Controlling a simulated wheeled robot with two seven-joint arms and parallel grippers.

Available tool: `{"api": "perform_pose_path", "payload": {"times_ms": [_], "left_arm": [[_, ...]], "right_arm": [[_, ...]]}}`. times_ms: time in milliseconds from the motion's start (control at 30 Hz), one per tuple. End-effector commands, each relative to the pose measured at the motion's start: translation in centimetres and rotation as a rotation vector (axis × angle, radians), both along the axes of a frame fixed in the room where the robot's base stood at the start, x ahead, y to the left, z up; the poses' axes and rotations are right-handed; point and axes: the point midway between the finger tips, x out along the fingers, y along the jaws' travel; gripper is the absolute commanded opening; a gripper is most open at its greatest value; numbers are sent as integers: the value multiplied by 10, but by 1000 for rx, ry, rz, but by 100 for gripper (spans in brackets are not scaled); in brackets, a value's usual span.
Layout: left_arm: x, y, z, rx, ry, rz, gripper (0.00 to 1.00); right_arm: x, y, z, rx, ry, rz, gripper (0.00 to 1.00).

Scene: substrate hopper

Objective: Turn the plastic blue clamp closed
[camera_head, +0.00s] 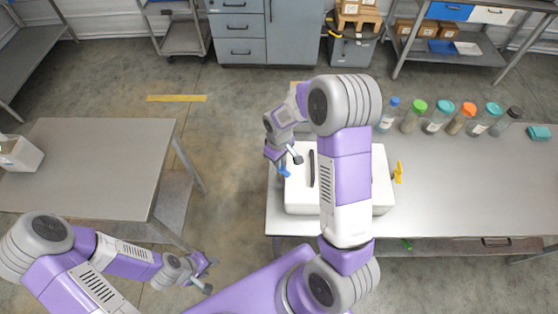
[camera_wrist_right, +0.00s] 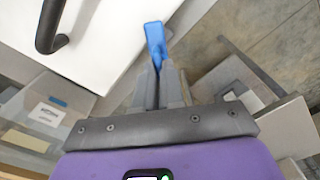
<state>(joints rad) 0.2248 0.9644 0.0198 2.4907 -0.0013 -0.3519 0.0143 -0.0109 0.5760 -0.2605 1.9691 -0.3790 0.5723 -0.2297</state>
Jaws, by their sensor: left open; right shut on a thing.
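The blue clamp (camera_head: 284,171) is at the left side of the white hopper box (camera_head: 300,196) on the right table. My right gripper (camera_head: 283,159) is at the clamp with its fingers shut on it. In the right wrist view the blue clamp (camera_wrist_right: 154,38) sticks out past the fingertips of the right gripper (camera_wrist_right: 158,78), beside the edge of the white lid. The clamp's base is hidden by the fingers. My left gripper (camera_head: 207,275) is open and empty, low over the floor between the tables, away from the hopper.
A black handle (camera_head: 311,168) stands on the box lid. A yellow clamp (camera_head: 398,172) is on the box's right side. Several capped bottles (camera_head: 440,116) line the back of the right table (camera_head: 470,190). The left table (camera_head: 90,170) is mostly bare.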

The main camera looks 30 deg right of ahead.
Motion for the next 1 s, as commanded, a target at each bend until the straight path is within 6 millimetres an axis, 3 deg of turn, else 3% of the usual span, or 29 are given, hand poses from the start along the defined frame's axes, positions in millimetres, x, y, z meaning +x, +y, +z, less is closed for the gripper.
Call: {"api": "perform_pose_path", "payload": {"times_ms": [600, 1000], "left_arm": [[0, 0, -2, 0, 0, 0, 46], [0, 0, 0, 0, 0, 0, 46]], "right_arm": [[0, -1, 1, -1, 0, 529, 0], [0, -1, 1, -1, 0, 679, 0]]}}
